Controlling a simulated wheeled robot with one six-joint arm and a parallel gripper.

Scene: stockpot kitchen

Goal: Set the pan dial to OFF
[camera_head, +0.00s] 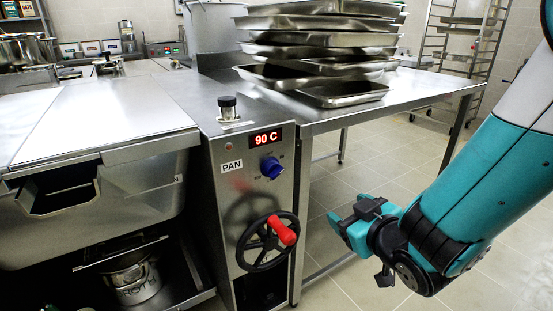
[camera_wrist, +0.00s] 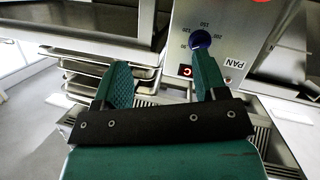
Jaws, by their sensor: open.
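The pan dial (camera_head: 271,167) is a blue knob on the steel control panel, below a red display (camera_head: 265,139) reading 90 C and right of the PAN label (camera_head: 232,166). In the wrist view the dial (camera_wrist: 201,39) shows beyond the right fingertip, with scale numbers around it. Its exact pointer setting is too small to tell. My gripper (camera_head: 345,222) is teal, right of the panel and lower than the dial. In the wrist view my gripper (camera_wrist: 160,75) has its fingers apart with nothing between them, and it does not touch the dial.
A black handwheel (camera_head: 265,243) with a red handle (camera_head: 283,230) juts from the panel below the dial. A steel table (camera_head: 420,88) holding stacked trays (camera_head: 345,94) stands behind. The tiled floor (camera_head: 335,180) between panel and arm is clear.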

